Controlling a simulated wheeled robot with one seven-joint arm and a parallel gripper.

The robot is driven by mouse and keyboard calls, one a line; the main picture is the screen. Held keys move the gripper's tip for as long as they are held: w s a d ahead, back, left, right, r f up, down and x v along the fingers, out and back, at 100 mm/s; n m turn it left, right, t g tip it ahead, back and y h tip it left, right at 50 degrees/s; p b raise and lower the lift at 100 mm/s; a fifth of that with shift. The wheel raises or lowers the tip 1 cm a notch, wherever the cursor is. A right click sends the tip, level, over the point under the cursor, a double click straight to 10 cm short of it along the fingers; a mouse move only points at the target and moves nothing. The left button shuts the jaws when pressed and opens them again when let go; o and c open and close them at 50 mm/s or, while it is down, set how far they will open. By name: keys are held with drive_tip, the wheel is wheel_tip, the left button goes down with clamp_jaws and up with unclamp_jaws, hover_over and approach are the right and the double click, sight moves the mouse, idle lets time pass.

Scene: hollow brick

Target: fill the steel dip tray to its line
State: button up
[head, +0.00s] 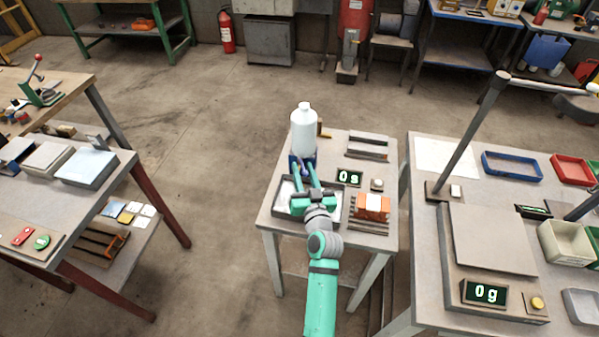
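A white bottle (304,132) with a narrow cap stands upright at the back left of the small middle table. The steel dip tray (281,211) lies in front of it, a shallow dark-rimmed tray partly hidden under my gripper. My gripper (304,168) reaches over the tray toward the bottle's lower part, its two green fingers apart. Something dark blue shows at the fingertips below the white of the bottle. I cannot tell whether the fingers touch the bottle. The tray's fill line and liquid level cannot be made out.
A display reading 0 s (349,178), an orange hollow brick (372,207) on a rack and a slotted rack (367,147) occupy the table's right side. A scale (489,241) reading 0 g stands on the right bench. Floor is clear between the middle and left tables.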

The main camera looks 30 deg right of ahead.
drive_tip(key=v, duration=1)
drive_tip(key=shift+s+a, duration=0.1)
drive_tip(key=shift+a, duration=0.1)
drive_tip(key=c, duration=0.7)
drive_tip(key=shift+a+f+n, duration=0.1)
drive_tip(key=shift+a+n, duration=0.15)
drive_tip(key=shift+n, duration=0.25)
clamp_jaws()
drive_tip(key=a+n, duration=0.1)
drive_tip(key=n, duration=0.1)
drive_tip(key=w+a+n+g, duration=0.1)
drive_tip(key=n, duration=0.1)
drive_tip(key=w+a+f+n, duration=0.1)
drive_tip(key=a+n, duration=0.1)
drive_tip(key=shift+n+g+h, duration=0.3)
drive_tip(key=a+r+n+h, duration=0.2)
drive_tip(key=a+r+n, duration=0.1)
drive_tip(key=n, duration=0.4)
drive_tip(key=w+d+f+n, duration=0.1)
drive_tip(key=w+d, duration=0.5)
drive_tip(key=d, duration=0.2)
drive_tip(key=shift+w+d+g+h, duration=0.2)
drive_tip(key=shift+w+g+h, duration=0.1)
drive_tip(key=shift+w+g, duration=0.1)
